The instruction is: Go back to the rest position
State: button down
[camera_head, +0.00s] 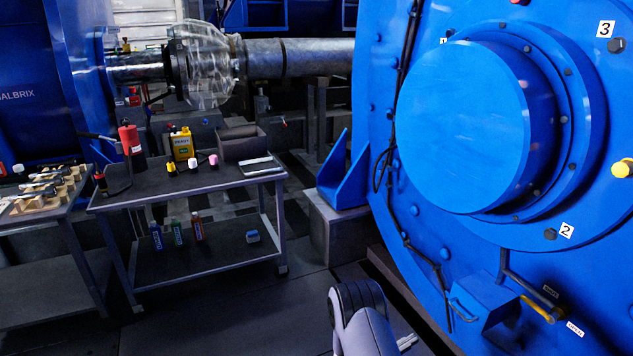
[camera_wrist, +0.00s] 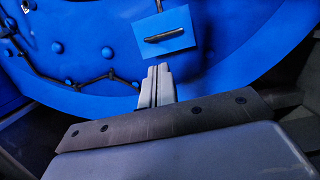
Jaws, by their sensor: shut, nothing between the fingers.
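My gripper (camera_wrist: 157,80) shows in the wrist view with its two grey fingers together and nothing between them. It points toward the lower part of the big blue motor housing and appears apart from it. In the head view, part of my arm shows at the bottom middle, and a small grey piece of the gripper (camera_head: 407,342) shows beside it at the right. The blue motor housing (camera_head: 400,230) fills the right side of the head view, with a large round cover (camera_head: 465,125) and number labels 2 and 3.
A blue box with a handle (camera_head: 485,300) juts from the housing's lower part; it also shows in the wrist view (camera_wrist: 165,28). A work table (camera_head: 215,180) with bottles and a bin stands at the left. A tool table (camera_head: 40,215) stands farther left. Dark floor (camera_head: 230,310) between is clear.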

jog(key=b+x, duration=0.1)
jog(key=x, duration=1.2)
jog(key=shift+d, duration=0.2)
jog(key=shift+r, duration=0.15)
